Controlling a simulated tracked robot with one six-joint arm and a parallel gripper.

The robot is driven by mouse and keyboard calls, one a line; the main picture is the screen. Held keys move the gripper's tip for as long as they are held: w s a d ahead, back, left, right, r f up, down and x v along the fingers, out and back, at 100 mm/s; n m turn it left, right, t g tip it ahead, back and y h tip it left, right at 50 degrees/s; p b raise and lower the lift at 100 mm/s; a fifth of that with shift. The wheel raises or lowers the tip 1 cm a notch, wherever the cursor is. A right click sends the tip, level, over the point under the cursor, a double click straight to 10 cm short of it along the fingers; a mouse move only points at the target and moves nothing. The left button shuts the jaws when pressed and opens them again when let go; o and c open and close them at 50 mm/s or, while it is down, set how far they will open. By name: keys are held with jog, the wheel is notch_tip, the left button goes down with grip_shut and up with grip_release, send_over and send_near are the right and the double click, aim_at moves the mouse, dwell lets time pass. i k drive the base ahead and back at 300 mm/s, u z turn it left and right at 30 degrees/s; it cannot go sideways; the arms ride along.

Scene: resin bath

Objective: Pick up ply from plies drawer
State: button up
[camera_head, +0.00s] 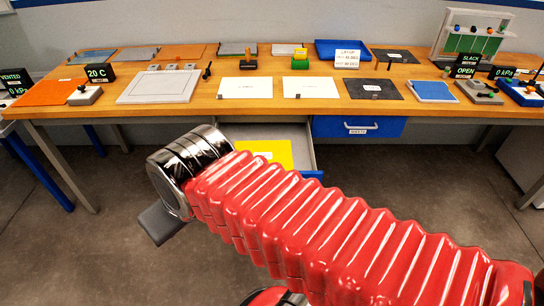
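An open grey drawer (305,150) hangs out under the middle of the table. My red arm covers the drawer's lower front part. My gripper (160,222) is left of the drawer and pointed downward, below my black and silver wrist. Only a dark grey part of it shows, and it is apart from the sheet. I cannot see both fingers or anything held. A blue drawer (388,127) to the right is shut; its small label is too small to read surely.
The wooden table (200,112) holds two white sheets (245,88) (310,87), a dark sheet (371,89), a pale framed plate (160,87), an orange mat (50,92) and a blue tray (343,47). Small fixtures and readouts line both ends. The floor at left is clear.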

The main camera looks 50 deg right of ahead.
aim_at(278, 151)
jog(key=z, duration=0.6)
jog(key=i, duration=0.95)
